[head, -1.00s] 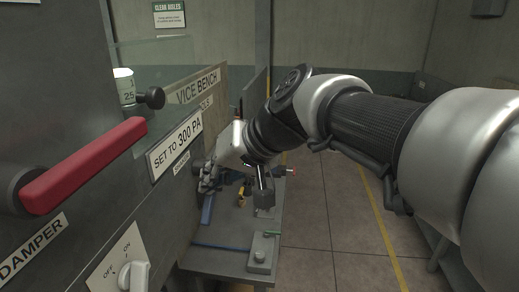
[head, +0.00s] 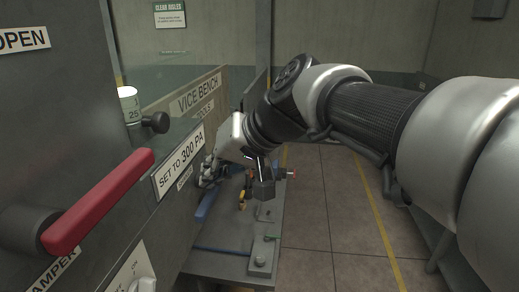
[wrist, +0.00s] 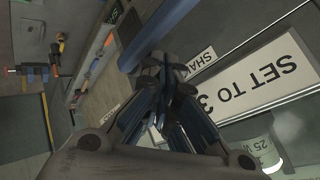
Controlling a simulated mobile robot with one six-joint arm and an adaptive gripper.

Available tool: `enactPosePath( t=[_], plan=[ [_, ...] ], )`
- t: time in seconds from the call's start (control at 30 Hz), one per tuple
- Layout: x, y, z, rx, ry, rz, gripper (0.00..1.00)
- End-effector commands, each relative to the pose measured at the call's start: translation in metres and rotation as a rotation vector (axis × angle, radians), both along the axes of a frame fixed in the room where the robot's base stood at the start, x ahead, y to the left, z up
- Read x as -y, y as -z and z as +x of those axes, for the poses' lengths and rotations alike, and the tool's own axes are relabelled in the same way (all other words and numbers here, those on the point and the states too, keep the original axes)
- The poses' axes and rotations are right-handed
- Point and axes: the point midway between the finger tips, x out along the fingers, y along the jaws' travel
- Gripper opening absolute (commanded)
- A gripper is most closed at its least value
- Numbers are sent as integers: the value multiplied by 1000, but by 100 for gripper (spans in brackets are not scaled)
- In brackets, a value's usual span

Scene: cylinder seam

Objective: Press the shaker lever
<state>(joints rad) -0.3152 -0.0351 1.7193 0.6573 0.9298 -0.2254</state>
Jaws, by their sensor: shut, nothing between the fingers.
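The shaker lever appears to be the blue bar (wrist: 165,30) beside a partly covered label starting "SHA" (wrist: 203,60) in the wrist view. In the head view, a blue bar (head: 207,204) shows just below my gripper, its upper part hidden. My gripper (head: 206,172) is at the panel under the "SET TO 300 PA" sign (head: 180,164). In the wrist view, my gripper's fingers (wrist: 165,68) are closed together and empty, with their tips close to the lower end of the blue bar. I cannot tell whether they touch it.
A red damper handle (head: 98,202) juts from the panel at the near left, above a rotary switch (head: 142,286). A bench (head: 225,262) with tools stands below my gripper. A white cup-like container (head: 129,104) is behind the panel. The floor at right is open.

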Motion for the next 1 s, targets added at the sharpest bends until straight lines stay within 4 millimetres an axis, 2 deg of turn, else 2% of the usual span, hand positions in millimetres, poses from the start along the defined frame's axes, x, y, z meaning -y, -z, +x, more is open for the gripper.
enactPosePath(
  t=[0.37, 0.83, 1.0],
  plan=[
    [0, -3, 0, 1, 0, 1, 0],
    [0, -47, 0, 1, -1, 2, 0],
    [0, -53, 0, 1, -1, 1, 0]
  ],
)
